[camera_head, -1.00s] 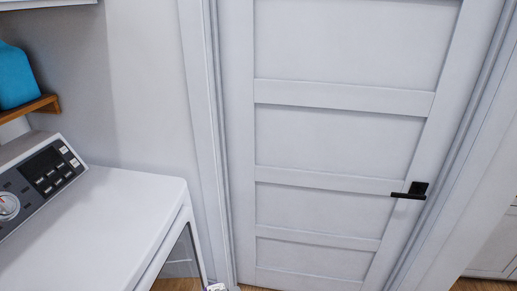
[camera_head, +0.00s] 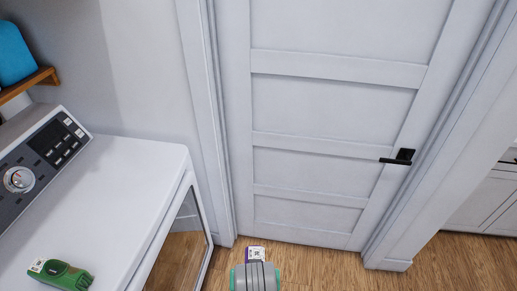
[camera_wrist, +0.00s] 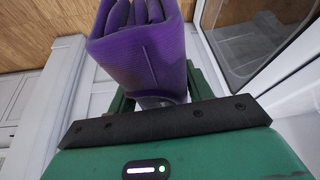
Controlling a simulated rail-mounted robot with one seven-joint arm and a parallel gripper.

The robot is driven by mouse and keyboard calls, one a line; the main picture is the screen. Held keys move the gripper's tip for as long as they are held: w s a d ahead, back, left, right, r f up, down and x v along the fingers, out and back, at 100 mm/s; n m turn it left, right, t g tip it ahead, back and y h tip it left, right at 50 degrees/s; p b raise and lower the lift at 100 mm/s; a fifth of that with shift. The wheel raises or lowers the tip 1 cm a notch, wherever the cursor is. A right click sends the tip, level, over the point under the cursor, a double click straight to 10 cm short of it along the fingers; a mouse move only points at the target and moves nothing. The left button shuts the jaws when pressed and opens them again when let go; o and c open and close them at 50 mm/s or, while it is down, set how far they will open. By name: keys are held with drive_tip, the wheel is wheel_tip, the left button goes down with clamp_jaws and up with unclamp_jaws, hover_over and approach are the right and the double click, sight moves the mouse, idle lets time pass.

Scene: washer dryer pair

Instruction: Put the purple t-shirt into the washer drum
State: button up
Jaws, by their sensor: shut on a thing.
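The purple t-shirt (camera_wrist: 140,45) is a folded bundle in the wrist view, standing up from between the green fingers of my gripper (camera_wrist: 155,98). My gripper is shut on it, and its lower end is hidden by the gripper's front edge. A white appliance (camera_head: 125,185) with a control panel stands at the left in the head view. Its glass front (camera_head: 180,250) shows at its right side. The wrist view shows a white-framed glass panel (camera_wrist: 245,45) at upper right, beside the shirt and apart from it. I cannot tell whether the drum is open.
A closed white door (camera_head: 320,160) with a black handle (camera_head: 400,156) stands behind. Wooden floor (camera_head: 460,262) is clear at lower right. A blue container (camera_head: 15,55) sits on a wall shelf (camera_head: 30,82). A green item (camera_head: 62,274) shows over the appliance top; what it is cannot be told.

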drive_tip(key=w+r+p+v, duration=0.1)
drive_tip(key=w+p+v, duration=0.1)
drive_tip(key=p+v, duration=2.1)
drive_tip(key=shift+d+r, duration=0.3)
drive_tip(key=shift+r, duration=0.15)
drive_tip(key=shift+w, duration=0.15)
